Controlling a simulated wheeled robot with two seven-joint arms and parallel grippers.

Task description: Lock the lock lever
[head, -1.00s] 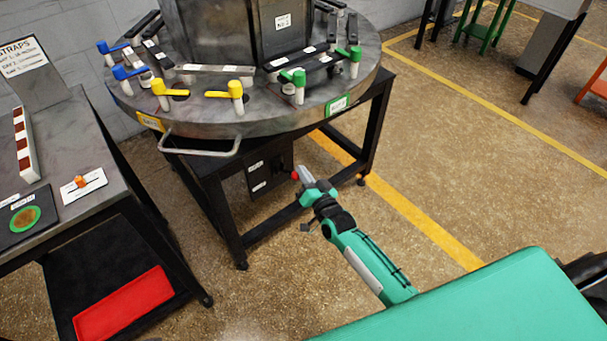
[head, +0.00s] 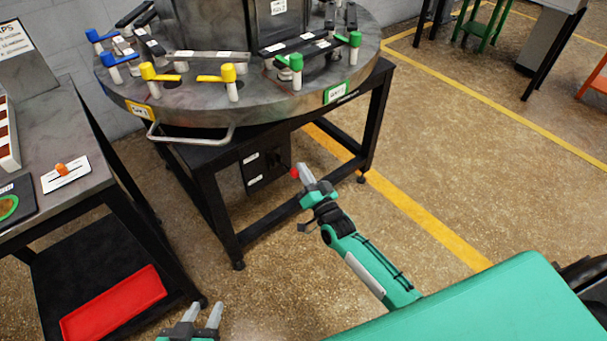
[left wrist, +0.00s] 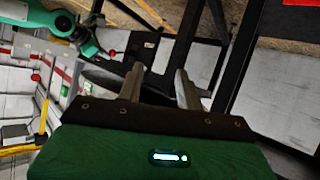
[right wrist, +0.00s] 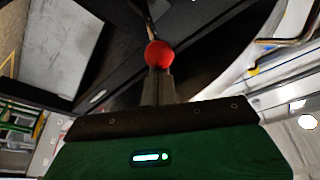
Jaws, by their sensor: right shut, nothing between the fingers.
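A red ball knob (head: 294,172) on a dark lever sits below the round turntable, next to a black box on the frame. I take it for the lock lever. My right gripper (head: 304,171) is shut and empty, its tips close beside the knob. In the right wrist view the red knob (right wrist: 159,54) lies just past the shut fingertips (right wrist: 158,80); whether they touch, I cannot tell. The lever rod runs up behind the knob. My left gripper (head: 203,311) is open and empty, low in the head view near the side table's leg. The left wrist view shows its fingers (left wrist: 157,80) apart.
The round turntable (head: 290,105) carries yellow, blue and green clamp handles, with a metal handle bar (head: 190,137) at its front edge. Its black frame (head: 225,220) stands below. A side table (head: 75,135) with a red tray (head: 115,303) underneath is left.

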